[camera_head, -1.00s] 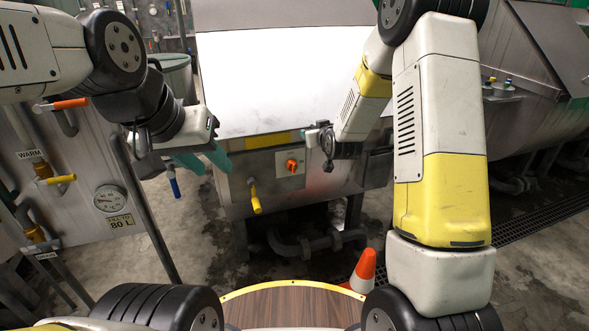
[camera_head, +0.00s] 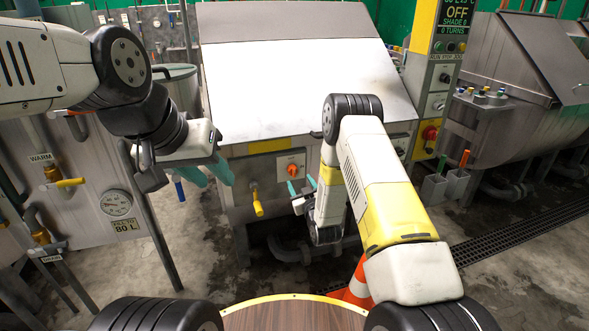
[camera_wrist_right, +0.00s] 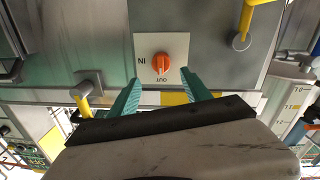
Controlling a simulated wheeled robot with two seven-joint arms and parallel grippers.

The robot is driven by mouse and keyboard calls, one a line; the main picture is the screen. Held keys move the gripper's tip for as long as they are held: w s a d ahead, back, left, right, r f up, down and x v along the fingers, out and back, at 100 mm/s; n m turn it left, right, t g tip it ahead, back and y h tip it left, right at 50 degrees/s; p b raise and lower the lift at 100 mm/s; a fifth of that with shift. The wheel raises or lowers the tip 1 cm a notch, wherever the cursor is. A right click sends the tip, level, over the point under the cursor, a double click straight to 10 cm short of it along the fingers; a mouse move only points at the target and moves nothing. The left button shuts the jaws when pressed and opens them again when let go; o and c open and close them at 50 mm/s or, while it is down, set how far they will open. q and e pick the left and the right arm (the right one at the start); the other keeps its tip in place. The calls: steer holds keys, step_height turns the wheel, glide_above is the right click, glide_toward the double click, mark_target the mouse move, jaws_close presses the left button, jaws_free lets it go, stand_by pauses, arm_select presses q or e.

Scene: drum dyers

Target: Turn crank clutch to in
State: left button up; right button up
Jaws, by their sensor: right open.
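The crank clutch is an orange-red knob (camera_head: 292,170) on a pale plate (camera_head: 283,165) on the front of the middle machine. In the right wrist view the knob (camera_wrist_right: 161,63) sits on a plate marked IN and OUT, seen upside down; its pale mark seems to point toward OUT. My right gripper (camera_head: 301,185) is open and empty, just below and in front of the knob. In the wrist view its teal fingers (camera_wrist_right: 160,78) stand apart on either side of the knob, not touching it. My left gripper (camera_head: 208,173) is open and empty, left of the plate.
A yellow-handled valve (camera_head: 257,202) hangs left of the plate. A control post (camera_head: 435,75) with a display reading OFF and a red button stands to the right. An orange-white cone (camera_head: 357,287) is beside my right arm. Pipes run under the machine.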

mark_target(294, 174)
steer(key=x, duration=0.7)
steer(key=shift+w+a+f, duration=0.15)
steer(key=shift+w+a, duration=0.05)
steer(key=shift+a, duration=0.05)
jaws_close()
